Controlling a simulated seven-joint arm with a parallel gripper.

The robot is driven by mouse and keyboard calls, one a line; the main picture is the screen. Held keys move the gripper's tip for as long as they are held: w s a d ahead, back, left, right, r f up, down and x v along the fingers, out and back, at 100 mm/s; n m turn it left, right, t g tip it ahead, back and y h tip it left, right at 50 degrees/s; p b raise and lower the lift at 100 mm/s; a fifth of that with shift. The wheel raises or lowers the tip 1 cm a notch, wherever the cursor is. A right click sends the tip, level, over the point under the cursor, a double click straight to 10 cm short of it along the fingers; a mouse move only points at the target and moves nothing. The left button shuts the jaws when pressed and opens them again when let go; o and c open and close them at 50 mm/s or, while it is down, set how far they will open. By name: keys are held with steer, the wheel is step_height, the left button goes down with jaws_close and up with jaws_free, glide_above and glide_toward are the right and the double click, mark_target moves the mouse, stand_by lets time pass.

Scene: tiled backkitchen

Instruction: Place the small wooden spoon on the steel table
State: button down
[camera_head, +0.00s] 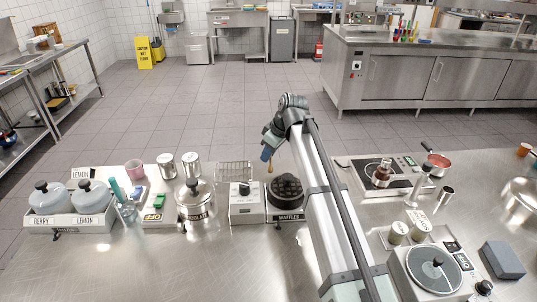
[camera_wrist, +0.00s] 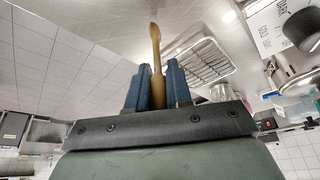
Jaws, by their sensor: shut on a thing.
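My gripper (camera_head: 267,153) hangs above the far edge of the steel table (camera_head: 150,262), behind the waffle maker. In the wrist view, my gripper (camera_wrist: 157,88) has its two blue fingers shut on the small wooden spoon (camera_wrist: 156,62). The spoon sticks out past the fingertips, with part of it hidden between them. In the head view only a small tan bit of the spoon (camera_head: 270,167) shows below the fingers, apart from the table top.
A burner unit (camera_head: 365,170) stands right of my arm. The front left of the table is bare.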

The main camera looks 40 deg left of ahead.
steer(key=shift+f, duration=0.2)
steer(key=shift+f, duration=0.15)
steer(key=c, duration=1)
jaws_free()
steer(key=v, duration=1.2)
steer(key=shift+a, duration=0.1)
